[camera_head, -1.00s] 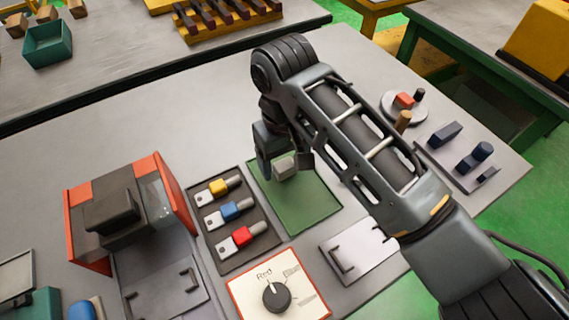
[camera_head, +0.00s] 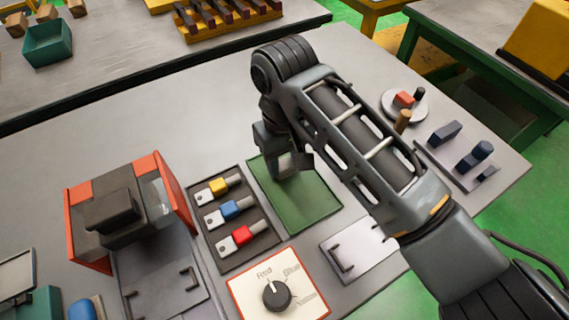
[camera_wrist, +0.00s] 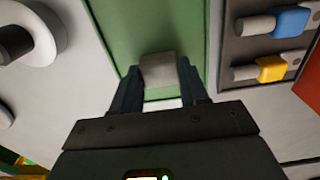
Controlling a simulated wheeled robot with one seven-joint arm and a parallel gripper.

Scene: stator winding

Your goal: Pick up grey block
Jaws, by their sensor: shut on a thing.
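The grey block (camera_wrist: 158,68) is a small pale block over the green mat (camera_wrist: 120,30), seen in the wrist view. My gripper (camera_wrist: 160,82) is shut on it, with one dark blue finger on each side. In the head view my gripper (camera_head: 286,162) is low over the far part of the green mat (camera_head: 305,205). The block is mostly hidden by the fingers there. I cannot tell whether it touches the mat.
Left of the mat, a dark tray (camera_head: 257,248) holds yellow, blue and red switch-like pieces. A dial panel (camera_head: 305,295) stands in front. A white plate with handles (camera_head: 360,252) lies to the right. A red and grey machine (camera_head: 115,215) stands at left.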

